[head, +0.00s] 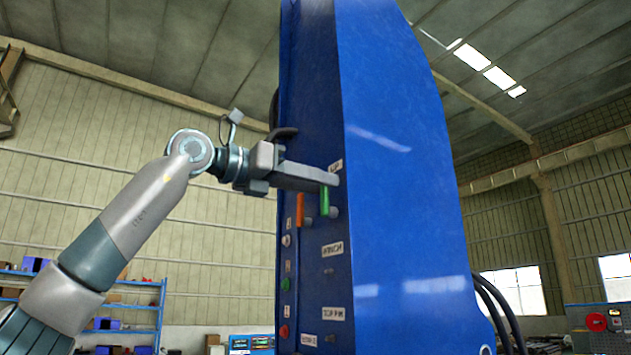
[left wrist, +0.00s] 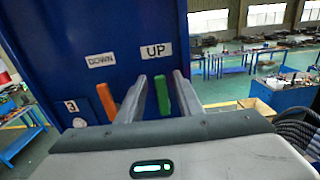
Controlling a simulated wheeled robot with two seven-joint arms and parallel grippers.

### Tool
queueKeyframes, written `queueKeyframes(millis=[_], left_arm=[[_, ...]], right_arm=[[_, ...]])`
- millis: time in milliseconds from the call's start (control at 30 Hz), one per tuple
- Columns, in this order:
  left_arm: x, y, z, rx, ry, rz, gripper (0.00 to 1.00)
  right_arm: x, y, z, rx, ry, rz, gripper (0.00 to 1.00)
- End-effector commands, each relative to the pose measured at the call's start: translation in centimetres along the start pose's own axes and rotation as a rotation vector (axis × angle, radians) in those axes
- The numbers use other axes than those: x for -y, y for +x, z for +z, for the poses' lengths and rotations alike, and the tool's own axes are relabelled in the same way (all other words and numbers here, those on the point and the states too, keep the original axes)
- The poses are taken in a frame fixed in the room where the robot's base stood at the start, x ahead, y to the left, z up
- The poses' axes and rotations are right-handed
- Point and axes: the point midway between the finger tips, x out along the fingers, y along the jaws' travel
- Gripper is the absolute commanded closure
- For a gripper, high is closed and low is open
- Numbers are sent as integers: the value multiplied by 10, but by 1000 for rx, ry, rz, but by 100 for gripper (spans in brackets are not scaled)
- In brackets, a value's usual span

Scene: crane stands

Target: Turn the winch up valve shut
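The winch up valve has a green lever (head: 325,201) under the UP label (head: 336,166) on the blue crane stand (head: 395,190). The lever hangs straight down in the head view. My left gripper (head: 331,179) is at the panel, by the upper part of the lever. In the left wrist view the green lever (left wrist: 162,96) shows between the two fingers of my left gripper (left wrist: 158,98), with a gap on each side. The fingers are open, and I cannot tell whether either touches the lever. My right gripper is not in view.
An orange lever (head: 300,210) sits beside the green one, under the DOWN label (left wrist: 100,61), close to one finger. Buttons, including a green one (head: 286,284) and a red one (head: 284,331), run down the panel. A blue shelf (head: 145,300) stands at the left.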

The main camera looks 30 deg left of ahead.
Motion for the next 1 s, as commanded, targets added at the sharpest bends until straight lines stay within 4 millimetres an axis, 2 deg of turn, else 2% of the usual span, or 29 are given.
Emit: queueKeyframes(millis=[67, 100, 200, 233, 667, 1000], left_arm=[[0, 0, 0, 0, 0, 0, 67], [0, 0, 0, 0, 0, 0, 72], [0, 0, 0, -1, 0, 0, 96], [0, 0, 0, -1, 0, 0, 100], [2, 0, -1, -1, 37, -1, 100], [12, 1, -2, -2, 221, -2, 100]], right_arm=[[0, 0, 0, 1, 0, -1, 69], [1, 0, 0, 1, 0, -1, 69], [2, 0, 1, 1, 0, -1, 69], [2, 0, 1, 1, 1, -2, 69], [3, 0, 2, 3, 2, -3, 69], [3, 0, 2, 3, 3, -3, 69]])
